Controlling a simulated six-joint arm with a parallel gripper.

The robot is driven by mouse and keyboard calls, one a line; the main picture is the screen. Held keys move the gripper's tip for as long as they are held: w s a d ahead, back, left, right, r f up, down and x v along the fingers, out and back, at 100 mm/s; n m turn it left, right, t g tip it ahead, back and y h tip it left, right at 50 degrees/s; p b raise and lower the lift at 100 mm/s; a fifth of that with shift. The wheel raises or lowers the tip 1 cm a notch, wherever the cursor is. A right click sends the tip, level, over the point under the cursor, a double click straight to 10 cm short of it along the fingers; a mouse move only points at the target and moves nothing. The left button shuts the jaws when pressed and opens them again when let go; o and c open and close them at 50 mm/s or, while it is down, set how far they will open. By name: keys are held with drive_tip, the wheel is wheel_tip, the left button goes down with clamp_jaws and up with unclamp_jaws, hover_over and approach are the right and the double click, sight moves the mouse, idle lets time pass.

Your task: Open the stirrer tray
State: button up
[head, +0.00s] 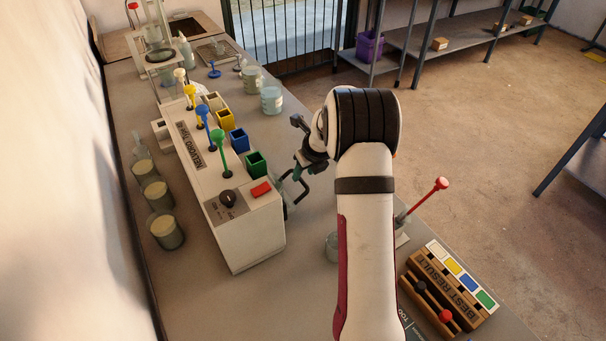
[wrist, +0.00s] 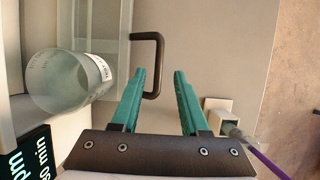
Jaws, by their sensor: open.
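The stirrer tray (wrist: 112,22) shows in the wrist view as a pale, see-through-looking part with a dark bracket handle (wrist: 161,62) on its right side. The handle also shows in the head view (head: 304,192), beside the right side of the white stirrer machine (head: 250,235). My gripper (wrist: 160,72) is open, with teal fingers. In the wrist view, the handle's outer bar lies between the two fingertips; I cannot tell whether they touch it. In the head view my gripper (head: 293,178) is partly hidden by my arm.
A labelled glass beaker (wrist: 68,82) is left of the handle in the wrist view. Colored stirrers stand on the machine. Several jars (head: 160,195) line its left. A small white block (wrist: 218,105) is right of my fingers. A wooden rack (head: 450,290) stands at the bench's lower right.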

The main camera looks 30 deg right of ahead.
drive_tip(key=shift+x, duration=1.1)
clamp_jaws()
idle(0.6)
